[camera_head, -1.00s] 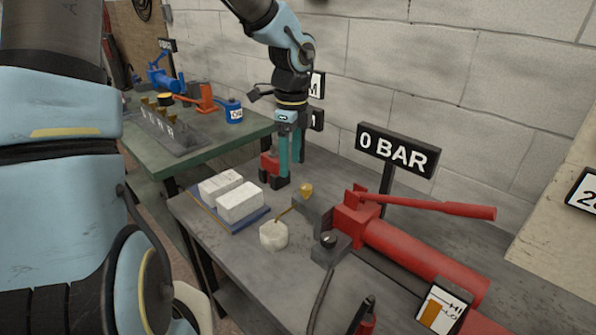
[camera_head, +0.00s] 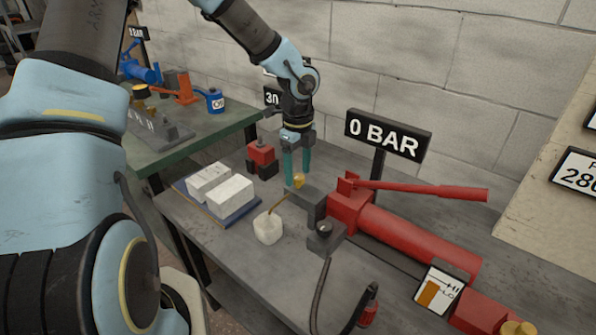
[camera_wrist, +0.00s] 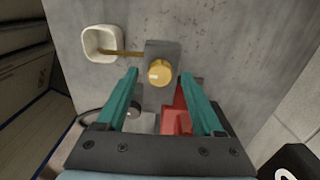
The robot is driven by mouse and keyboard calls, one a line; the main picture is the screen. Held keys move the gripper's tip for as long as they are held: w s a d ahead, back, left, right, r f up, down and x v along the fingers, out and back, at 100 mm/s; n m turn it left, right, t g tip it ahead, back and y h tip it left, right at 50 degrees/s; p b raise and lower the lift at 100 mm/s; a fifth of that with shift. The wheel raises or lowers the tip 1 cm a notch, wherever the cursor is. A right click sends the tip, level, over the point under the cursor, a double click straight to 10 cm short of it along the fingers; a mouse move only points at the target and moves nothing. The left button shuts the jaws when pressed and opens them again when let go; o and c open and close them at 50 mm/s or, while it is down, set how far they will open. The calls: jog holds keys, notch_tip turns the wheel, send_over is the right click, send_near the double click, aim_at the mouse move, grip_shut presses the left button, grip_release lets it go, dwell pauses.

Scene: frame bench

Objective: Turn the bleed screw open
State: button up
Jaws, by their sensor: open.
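The bleed screw is a brass-yellow knob (camera_head: 299,180) on a grey block (camera_head: 311,200) at the left end of the red pump (camera_head: 418,242). In the wrist view the knob (camera_wrist: 160,72) lies just beyond and between the fingertips of my gripper (camera_wrist: 160,76). My gripper (camera_head: 296,178) points down in the head view, its teal fingers spread apart around or just above the knob. I cannot tell whether either finger touches it. A thin brass tube runs from the block to a white cup (camera_head: 268,228), also seen in the wrist view (camera_wrist: 102,42).
A "0 BAR" sign (camera_head: 388,136) stands behind the pump. White blocks on a blue tray (camera_head: 241,211) and a red-and-black item (camera_head: 261,158) are to the left. A gauge card (camera_head: 440,289) and a black hose (camera_head: 317,295) are in front. The concrete wall is behind.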

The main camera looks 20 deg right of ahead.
jog(key=shift+f, duration=0.4)
grip_shut()
dwell(0.4)
